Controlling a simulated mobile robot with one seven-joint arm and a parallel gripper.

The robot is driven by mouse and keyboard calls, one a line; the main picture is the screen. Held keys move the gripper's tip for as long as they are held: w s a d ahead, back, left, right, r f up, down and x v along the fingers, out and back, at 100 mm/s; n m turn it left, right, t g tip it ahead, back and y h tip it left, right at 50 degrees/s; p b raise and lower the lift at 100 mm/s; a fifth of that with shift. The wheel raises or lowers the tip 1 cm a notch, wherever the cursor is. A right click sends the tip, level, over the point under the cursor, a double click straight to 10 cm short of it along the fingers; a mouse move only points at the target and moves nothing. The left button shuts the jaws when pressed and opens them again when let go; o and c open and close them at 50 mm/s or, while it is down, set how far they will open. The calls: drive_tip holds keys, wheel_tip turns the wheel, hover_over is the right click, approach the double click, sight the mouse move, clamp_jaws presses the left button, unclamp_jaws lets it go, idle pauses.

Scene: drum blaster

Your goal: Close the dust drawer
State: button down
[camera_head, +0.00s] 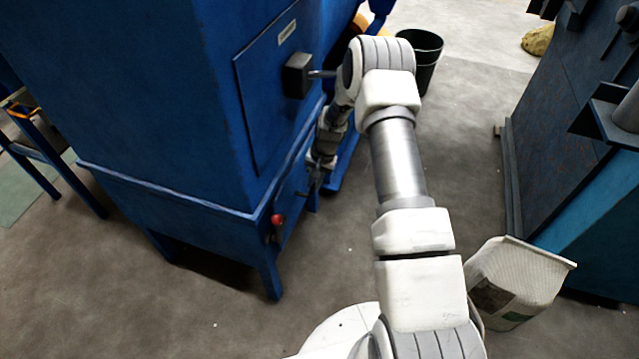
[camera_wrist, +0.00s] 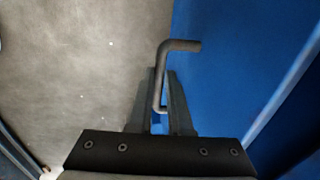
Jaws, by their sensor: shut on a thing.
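The blue drum blaster (camera_head: 150,90) fills the left of the head view. Its low front panel (camera_head: 291,203), under the large door, appears to be the dust drawer. How far it stands out cannot be told. A dark bent bar handle (camera_wrist: 180,46) sticks out from the blue face (camera_wrist: 235,60) in the wrist view. My gripper (camera_wrist: 163,92) is shut on this handle, with one finger on each side of its downward leg. In the head view my gripper (camera_head: 314,180) is low at the front panel, and my wrist partly hides the handle there.
A red knob (camera_head: 277,220) sits on the machine's lower front corner. A black bucket (camera_head: 424,55) stands behind my arm. A white sack (camera_head: 515,283) and a dark blue machine (camera_head: 570,130) stand at the right. The floor between the machines is clear.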

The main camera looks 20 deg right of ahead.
drive_tip(key=shift+w+a, duration=0.1)
drive_tip(key=shift+a, duration=0.3)
drive_tip(key=c, duration=0.8)
unclamp_jaws()
drive_tip(key=shift+w, duration=0.1)
drive_tip(key=shift+c, duration=0.2)
drive_tip(key=shift+d+r, duration=0.1)
drive_tip(key=shift+r, duration=0.2)
wheel_tip(320, 180, up, 7)
drive_tip(key=p, duration=0.2)
drive_tip(key=shift+s+d, duration=0.45)
drive_tip(key=shift+f, duration=0.15)
